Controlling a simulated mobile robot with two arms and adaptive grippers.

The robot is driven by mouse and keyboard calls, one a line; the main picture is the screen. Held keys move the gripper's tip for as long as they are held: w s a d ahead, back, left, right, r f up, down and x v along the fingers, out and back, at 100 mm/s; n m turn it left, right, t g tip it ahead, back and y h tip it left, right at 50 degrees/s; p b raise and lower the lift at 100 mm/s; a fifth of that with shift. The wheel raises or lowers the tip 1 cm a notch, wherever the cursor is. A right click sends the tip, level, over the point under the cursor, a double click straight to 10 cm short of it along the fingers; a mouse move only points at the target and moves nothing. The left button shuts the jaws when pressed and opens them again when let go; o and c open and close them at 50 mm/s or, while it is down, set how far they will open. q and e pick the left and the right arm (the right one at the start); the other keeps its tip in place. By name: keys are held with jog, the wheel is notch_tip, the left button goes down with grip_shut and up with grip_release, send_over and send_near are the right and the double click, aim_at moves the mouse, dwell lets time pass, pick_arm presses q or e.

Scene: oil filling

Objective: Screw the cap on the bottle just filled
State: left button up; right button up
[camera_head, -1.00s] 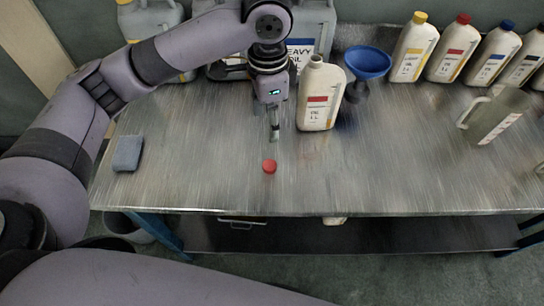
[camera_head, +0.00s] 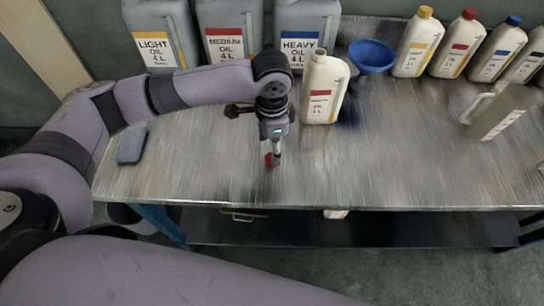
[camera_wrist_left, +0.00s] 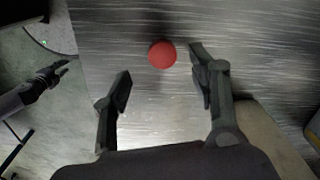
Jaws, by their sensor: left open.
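The red cap (camera_wrist_left: 162,54) lies on the metal table. In the wrist view it sits ahead of my left gripper (camera_wrist_left: 160,88), nearer the right finger, with the fingers apart and nothing between them. In the head view the cap (camera_head: 269,159) is partly hidden by my left gripper (camera_head: 274,153), which points down at it. An uncapped white bottle with a red label (camera_head: 322,92) stands upright to the right of the gripper. My right gripper is not identifiable in the head view; a dark gripper (camera_wrist_left: 48,78) shows at the wrist view's left, off the table.
A blue funnel (camera_head: 371,56) stands right of the open bottle. Capped bottles (camera_head: 455,45) line the back right, with a clear jug (camera_head: 499,112) before them. Large grey oil cans (camera_head: 232,45) stand behind. A blue-grey sponge (camera_head: 131,145) lies left. The front middle is clear.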

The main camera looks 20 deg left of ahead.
pick_arm(q)
jog(key=shift+w+f+p, duration=0.15)
jog(key=shift+f+p, duration=0.2)
jog(key=shift+f, duration=2.25)
jog(key=c, duration=0.8)
